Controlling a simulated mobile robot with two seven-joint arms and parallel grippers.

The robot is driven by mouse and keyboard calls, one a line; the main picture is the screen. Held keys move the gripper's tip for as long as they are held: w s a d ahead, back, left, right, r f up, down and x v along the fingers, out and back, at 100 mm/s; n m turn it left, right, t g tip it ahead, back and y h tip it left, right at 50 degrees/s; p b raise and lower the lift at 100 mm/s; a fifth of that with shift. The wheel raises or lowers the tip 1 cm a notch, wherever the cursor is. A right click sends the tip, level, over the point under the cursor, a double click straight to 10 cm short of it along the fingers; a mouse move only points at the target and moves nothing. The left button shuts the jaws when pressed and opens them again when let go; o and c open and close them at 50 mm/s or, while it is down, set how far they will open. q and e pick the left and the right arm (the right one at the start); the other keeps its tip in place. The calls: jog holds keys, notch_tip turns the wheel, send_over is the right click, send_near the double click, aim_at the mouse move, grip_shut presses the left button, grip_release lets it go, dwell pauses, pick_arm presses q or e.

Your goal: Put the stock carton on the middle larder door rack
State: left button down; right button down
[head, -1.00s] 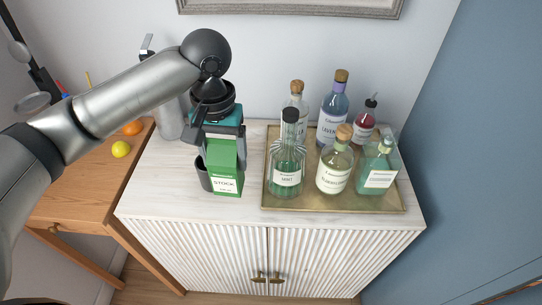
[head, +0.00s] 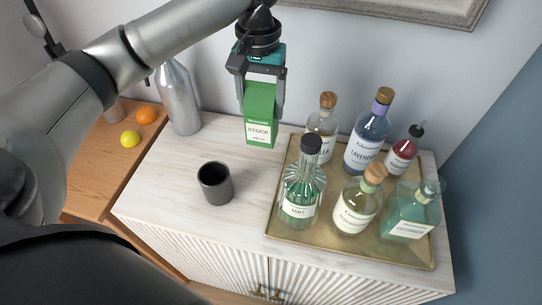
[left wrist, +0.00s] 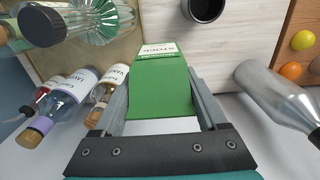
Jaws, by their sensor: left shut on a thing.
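The stock carton (head: 261,112) is green with a white label reading STOCK. My left gripper (head: 262,100) is shut on it, one finger on each side, and holds it upright at the back of the cabinet, left of the bottle tray. In the left wrist view the carton (left wrist: 159,85) sits between the two fingers (left wrist: 160,105). I cannot tell for sure whether its base touches the top. The larder door rack is not in view. My right gripper is not in view.
A brass tray (head: 350,246) with several glass bottles fills the cabinet's right side. A dark cup (head: 215,183) stands front left and a metal bottle (head: 178,97) back left. A wooden table (head: 92,165) with an orange and a lemon is further left. White cabinet top (head: 165,180) is bare around the cup.

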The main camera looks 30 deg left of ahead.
aim_at(263, 136)
pick_arm(q)
notch_tip(263, 136, down, 8)
jog(key=shift+f+b, duration=0.1)
jog(key=shift+b, duration=0.45)
jog(key=shift+w+f, duration=0.1)
jog(key=shift+f, duration=0.5)
notch_tip(263, 136, down, 6)
jog(key=shift+r+b, duration=0.25)
jog(key=shift+b, duration=0.3)
jog(key=shift+c, duration=0.2)
grip_release()
jog(key=shift+f, duration=0.15)
jog(key=shift+o, duration=0.2)
